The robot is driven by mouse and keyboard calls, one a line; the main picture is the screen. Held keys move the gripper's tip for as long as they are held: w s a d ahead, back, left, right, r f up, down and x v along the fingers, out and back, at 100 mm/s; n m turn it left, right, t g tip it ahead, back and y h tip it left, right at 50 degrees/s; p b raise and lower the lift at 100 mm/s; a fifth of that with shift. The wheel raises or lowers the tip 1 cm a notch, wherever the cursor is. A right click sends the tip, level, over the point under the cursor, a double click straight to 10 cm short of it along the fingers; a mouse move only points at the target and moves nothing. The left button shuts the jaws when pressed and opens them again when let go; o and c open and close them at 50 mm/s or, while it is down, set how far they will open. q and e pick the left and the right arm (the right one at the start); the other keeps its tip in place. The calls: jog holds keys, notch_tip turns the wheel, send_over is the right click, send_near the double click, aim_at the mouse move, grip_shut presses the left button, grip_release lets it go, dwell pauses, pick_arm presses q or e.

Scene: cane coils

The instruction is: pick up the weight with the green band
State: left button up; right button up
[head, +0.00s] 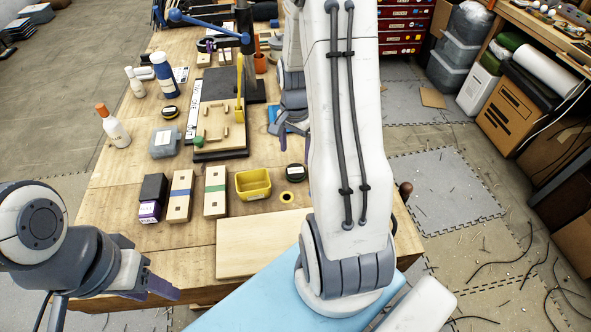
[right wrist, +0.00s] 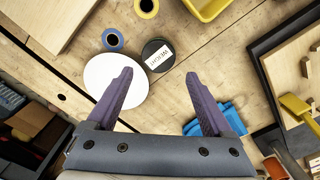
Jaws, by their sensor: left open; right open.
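In the head view, a light wooden block with a green band (head: 215,190) lies on the table, between a similar block with a blue band (head: 180,195) and the yellow tray (head: 254,184). I take it to be the weight. My left gripper (head: 160,284) is open and empty at the table's near left edge, apart from the block. My right gripper (right wrist: 158,76) is open and empty above the table, right of the block in the head view and partly hidden by my arm. The green-banded block does not show in the right wrist view.
A purple-and-black box (head: 152,198) stands left of the blue-banded block. A wooden board (head: 255,242) lies in front. In the right wrist view, a black labelled tin (right wrist: 158,55), a white disc (right wrist: 115,82) and a blue cloth (right wrist: 215,118) lie near my fingers.

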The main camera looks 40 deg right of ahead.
aim_at(296, 170)
jog(key=shift+f, duration=0.95)
jog(key=f, duration=0.1)
jog(key=f+p, duration=0.1)
jog(key=f, duration=0.2)
jog(key=shift+s+a+f+p, duration=0.15)
jog(key=shift+s+f+p, duration=0.1)
jog(key=shift+f+p, duration=0.1)
jog(key=shift+f, duration=0.35)
grip_shut()
